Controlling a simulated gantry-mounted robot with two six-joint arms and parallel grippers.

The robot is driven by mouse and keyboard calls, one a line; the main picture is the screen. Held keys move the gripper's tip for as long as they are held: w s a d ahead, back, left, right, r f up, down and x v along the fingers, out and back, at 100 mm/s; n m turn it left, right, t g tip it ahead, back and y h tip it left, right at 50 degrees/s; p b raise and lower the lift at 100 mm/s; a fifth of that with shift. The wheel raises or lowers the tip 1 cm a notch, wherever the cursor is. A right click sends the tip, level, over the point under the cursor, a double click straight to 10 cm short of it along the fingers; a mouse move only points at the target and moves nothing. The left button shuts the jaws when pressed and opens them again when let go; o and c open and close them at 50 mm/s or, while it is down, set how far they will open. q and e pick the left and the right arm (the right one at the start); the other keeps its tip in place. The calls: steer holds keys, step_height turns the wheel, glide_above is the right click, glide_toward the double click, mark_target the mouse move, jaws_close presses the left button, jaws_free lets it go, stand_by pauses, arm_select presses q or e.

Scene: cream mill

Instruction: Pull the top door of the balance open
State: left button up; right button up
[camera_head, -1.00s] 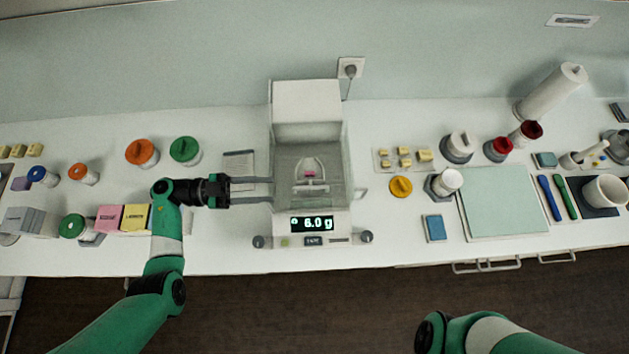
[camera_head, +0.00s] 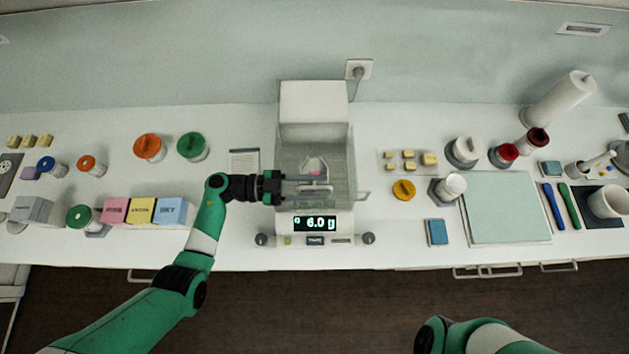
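The balance (camera_head: 316,226) stands on the bench in the middle, with a clear-walled chamber, a tall white back part (camera_head: 313,102) and a display reading 6.0 g. I cannot make out clearly whether its top door is open or closed. My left gripper (camera_head: 328,183) comes in from the left, its long fingers reaching across the chamber's left side. I cannot tell whether they are inside the chamber or above it, or touching anything. Something white with pink (camera_head: 315,168) shows in the chamber, just behind the fingers. My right arm shows at the bottom edge; its gripper is out of view.
Left of the balance are pink, yellow and blue boxes (camera_head: 143,211) and orange-lidded and green-lidded jars (camera_head: 192,147). The bench front is mostly clear.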

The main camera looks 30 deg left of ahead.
arm_select(q)
jaws_close()
stand_by(1.2)
